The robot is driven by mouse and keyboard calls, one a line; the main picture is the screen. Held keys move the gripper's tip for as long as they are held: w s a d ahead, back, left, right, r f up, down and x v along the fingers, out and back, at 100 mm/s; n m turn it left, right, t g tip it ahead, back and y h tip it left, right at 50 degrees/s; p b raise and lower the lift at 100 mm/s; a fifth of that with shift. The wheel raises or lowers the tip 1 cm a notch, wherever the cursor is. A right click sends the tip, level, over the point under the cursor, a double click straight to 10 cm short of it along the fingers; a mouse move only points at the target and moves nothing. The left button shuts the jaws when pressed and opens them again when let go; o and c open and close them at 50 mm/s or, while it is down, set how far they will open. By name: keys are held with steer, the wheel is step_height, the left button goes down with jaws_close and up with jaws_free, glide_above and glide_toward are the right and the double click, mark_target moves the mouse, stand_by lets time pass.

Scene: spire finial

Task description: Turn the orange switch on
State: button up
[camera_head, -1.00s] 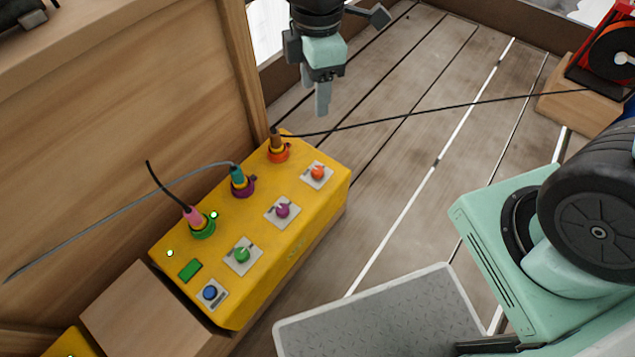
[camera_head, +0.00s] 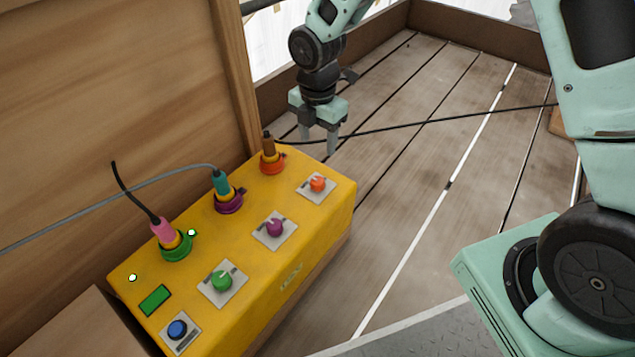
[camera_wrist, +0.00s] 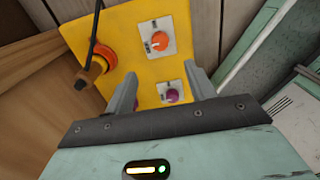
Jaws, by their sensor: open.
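The orange switch (camera_head: 317,184) is a round knob on a pale square plate at the far right end of the yellow box (camera_head: 290,247). In the wrist view the orange switch (camera_wrist: 159,41) lies ahead of the fingers, with a light pointer mark on its face. My gripper (camera_head: 319,142) is open and empty, pointing down above the far end of the box. It is apart from the switch. In the wrist view my gripper (camera_wrist: 163,85) has its two fingers spread, with the purple switch (camera_wrist: 171,95) showing between them.
Brown, teal and pink plugs stand in orange, purple and green sockets along the back, with cables. A wooden wall (camera_head: 120,80) is behind.

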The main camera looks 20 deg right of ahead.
mark_target(318, 180)
step_height(318, 180, down, 14)
steer(key=b, duration=0.6)
steer(key=shift+r, duration=0.25)
steer(key=c, duration=1)
